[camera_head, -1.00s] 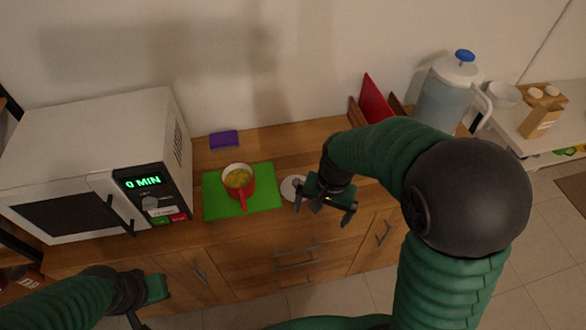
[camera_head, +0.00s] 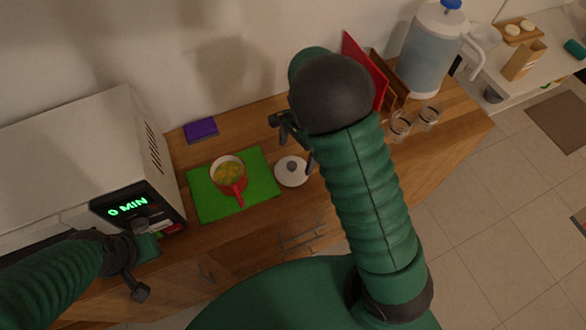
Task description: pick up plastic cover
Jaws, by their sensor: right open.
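The plastic cover (camera_head: 291,171) is a small round white lid with a dark knob. It lies on the wooden counter just right of the green mat (camera_head: 263,178). My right gripper (camera_head: 287,137) is above and behind the cover, apart from it in the picture, with its fingers apart and nothing between them. My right forearm hides part of it. My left gripper (camera_head: 143,268) is at the lower left, in front of the microwave; its finger opening is not clear.
A red-handled pot (camera_head: 229,172) with yellow food stands on the mat. A purple sponge (camera_head: 201,130) lies behind it. The microwave (camera_head: 80,150) is at left. Glasses (camera_head: 429,115), a red board (camera_head: 365,68) and a water jug (camera_head: 430,50) stand at right.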

